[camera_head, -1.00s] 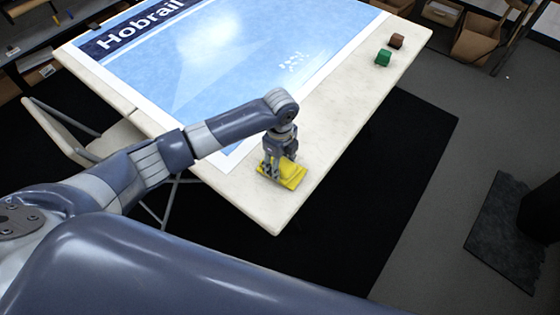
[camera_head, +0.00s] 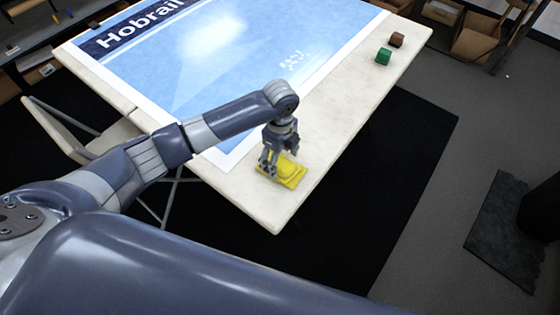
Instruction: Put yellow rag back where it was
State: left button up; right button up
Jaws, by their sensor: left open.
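The yellow rag (camera_head: 291,173) lies on the white table (camera_head: 262,207) near its front corner, just right of the blue poster. My left gripper (camera_head: 278,164) is open, pointing down right at the rag, with its fingers in front of and over the rag's left part. I cannot tell whether the fingertips touch the rag. Part of the rag is hidden behind the gripper. My right gripper is not in view.
A blue and white poster (camera_head: 230,70) reading "Hobrail" covers most of the table. A chair (camera_head: 85,140) stands at the left. The table's front right strip is clear.

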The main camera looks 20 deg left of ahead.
aim_at(280, 162)
pick_arm(q)
notch_tip(280, 162, up, 10)
dwell(0.3)
